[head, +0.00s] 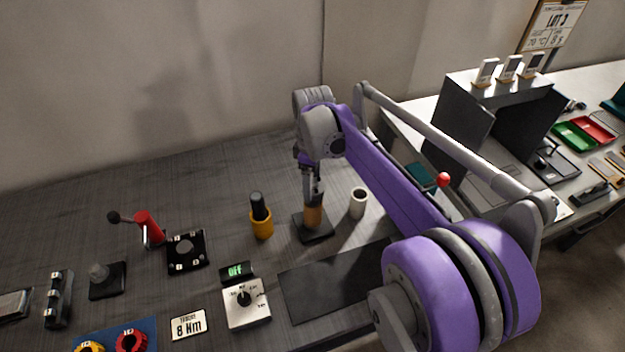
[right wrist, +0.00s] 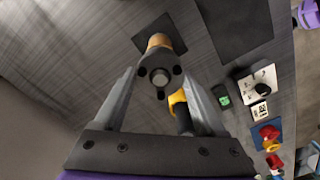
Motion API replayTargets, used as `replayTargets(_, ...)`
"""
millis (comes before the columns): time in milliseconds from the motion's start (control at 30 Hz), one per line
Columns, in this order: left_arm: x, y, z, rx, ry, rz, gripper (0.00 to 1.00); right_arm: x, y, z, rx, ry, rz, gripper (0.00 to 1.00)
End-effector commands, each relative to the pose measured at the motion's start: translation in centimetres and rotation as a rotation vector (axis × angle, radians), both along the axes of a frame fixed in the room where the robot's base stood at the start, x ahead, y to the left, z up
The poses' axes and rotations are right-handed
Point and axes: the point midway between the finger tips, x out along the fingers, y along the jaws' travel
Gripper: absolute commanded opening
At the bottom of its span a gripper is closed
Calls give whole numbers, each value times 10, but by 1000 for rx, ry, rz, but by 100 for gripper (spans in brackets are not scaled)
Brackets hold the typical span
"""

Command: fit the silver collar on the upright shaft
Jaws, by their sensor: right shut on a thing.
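My right gripper (head: 314,190) is shut on the silver collar (right wrist: 160,68), a grey ring with dark holes, held between the fingertips (right wrist: 160,82). The upright shaft stands below on a square black base (head: 313,234); its tan lower part (head: 314,217) shows under the gripper and again in the right wrist view (right wrist: 158,41). A pale round end shows in the middle of the collar, so the collar appears lined up with the shaft. The fingers hide much of it in the head view, and I cannot tell how far down it sits. My left gripper is not in view.
A yellow and black cylinder (head: 261,222) stands close left of the base, and a pale hollow cylinder (head: 358,203) close right. A dial box (head: 246,306), a black plate (head: 187,252) and a red lever (head: 150,229) lie left. A dark mat (head: 335,282) in front is clear.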

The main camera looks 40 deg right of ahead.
Motion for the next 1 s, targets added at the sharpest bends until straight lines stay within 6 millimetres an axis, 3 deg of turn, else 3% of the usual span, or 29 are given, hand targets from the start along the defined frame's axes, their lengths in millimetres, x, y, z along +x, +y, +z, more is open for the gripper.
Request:
replayTargets(200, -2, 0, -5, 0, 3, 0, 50, 0, 0, -7, 0, 0, 0, 0)
replayTargets(233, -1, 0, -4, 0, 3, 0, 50, 0, 0, -6, 0, 0, 0, 78)
replayTargets(367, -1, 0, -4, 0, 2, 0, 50, 0, 0, -6, 0, 0, 0, 100)
replayTargets(667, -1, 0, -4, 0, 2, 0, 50, 0, 0, -2, 0, 0, 0, 100)
replayTargets(767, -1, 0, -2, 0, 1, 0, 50, 0, 0, 10, 1, -1, 0, 100)
replayTargets(1000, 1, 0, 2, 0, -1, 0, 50, 0, 0, 59, 0, -1, -1, 100)
